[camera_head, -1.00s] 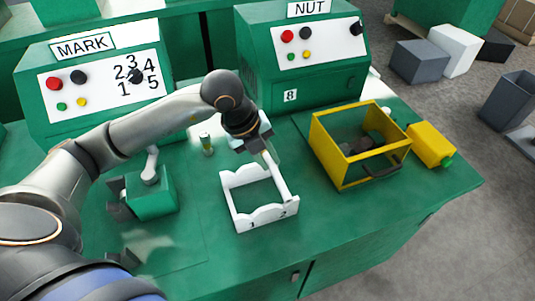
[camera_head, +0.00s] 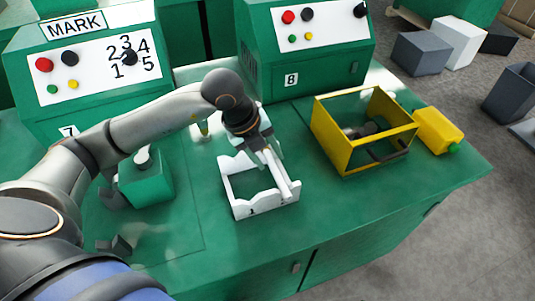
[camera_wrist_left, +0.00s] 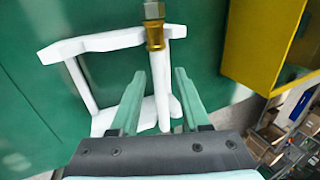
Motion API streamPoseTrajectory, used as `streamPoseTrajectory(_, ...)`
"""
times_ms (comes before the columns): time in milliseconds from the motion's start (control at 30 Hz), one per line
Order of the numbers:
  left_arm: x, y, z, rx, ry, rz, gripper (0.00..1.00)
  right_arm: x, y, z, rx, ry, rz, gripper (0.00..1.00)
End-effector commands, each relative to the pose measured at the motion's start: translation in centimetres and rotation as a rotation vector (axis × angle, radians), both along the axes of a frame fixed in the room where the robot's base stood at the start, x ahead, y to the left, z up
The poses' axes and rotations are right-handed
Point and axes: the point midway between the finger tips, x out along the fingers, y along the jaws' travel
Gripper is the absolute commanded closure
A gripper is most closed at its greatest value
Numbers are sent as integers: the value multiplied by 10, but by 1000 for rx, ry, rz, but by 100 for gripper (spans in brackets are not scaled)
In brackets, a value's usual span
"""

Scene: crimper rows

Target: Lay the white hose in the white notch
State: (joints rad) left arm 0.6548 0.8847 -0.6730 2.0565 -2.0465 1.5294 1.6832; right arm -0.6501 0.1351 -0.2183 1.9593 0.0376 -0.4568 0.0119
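The white hose (camera_head: 284,181) lies along the right side of the white notched frame (camera_head: 237,192), which stands on the green bench. In the left wrist view the hose (camera_wrist_left: 162,90) has a brass fitting with a grey nut (camera_wrist_left: 154,25) at its top end, over the frame's upper rail (camera_wrist_left: 100,41). How deep it sits in the notch I cannot tell. My left gripper (camera_head: 267,161) is above the frame's right side. Its two fingers (camera_wrist_left: 159,88) are open, one on each side of the hose, with gaps visible. My right gripper is not in view.
A yellow open crate (camera_head: 339,145) with dark parts stands right of the frame, and a yellow container (camera_head: 437,131) beyond it. A green block (camera_head: 147,185) is at left, and a small brass piece (camera_head: 204,128) behind the frame. Green machines (camera_head: 300,70) bound the back.

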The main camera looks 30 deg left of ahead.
Motion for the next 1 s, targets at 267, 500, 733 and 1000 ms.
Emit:
streamPoseTrajectory(267, 0, 0, 0, 1, 1, 0, 44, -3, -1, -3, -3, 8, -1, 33)
streamPoseTrajectory(500, -4, 5, 17, 1, -4, 0, 44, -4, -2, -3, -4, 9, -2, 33)
streamPoseTrajectory(733, -17, 17, 64, 1, -6, 1, 44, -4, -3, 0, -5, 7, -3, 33)
streamPoseTrajectory(1000, -30, 28, 107, 1, -2, 1, 44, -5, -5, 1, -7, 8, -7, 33)
